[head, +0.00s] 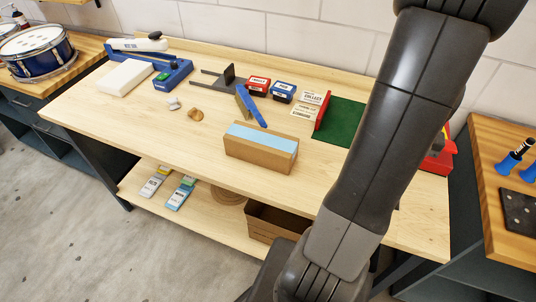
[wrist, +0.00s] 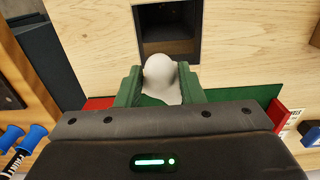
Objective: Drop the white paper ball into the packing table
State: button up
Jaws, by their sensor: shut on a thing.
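In the wrist view, my gripper (wrist: 160,84) has green fingers shut on a white paper ball (wrist: 164,74), which bulges up between them. Just beyond the ball, a dark square opening (wrist: 168,20) is cut in the pale wooden top of the packing table (wrist: 90,35). The ball appears short of the opening in the picture; its height above the table cannot be told. In the head view, the packing table (head: 85,118) spans the middle, and my arm hides the gripper, the ball and the opening.
A small white lump (head: 173,103) lies at left. The table's left front is clear.

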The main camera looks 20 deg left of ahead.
jog(key=shift+w, duration=0.25)
jog(key=shift+f, duration=0.15)
jog(key=shift+s+f+b, duration=0.1)
jog(key=shift+f+b, duration=0.6)
jog(key=shift+b, duration=0.05)
notch_tip(320, 180, down, 4)
jog(key=b, duration=0.3)
jog(key=shift+f, duration=0.1)
jog(key=o, duration=1.1)
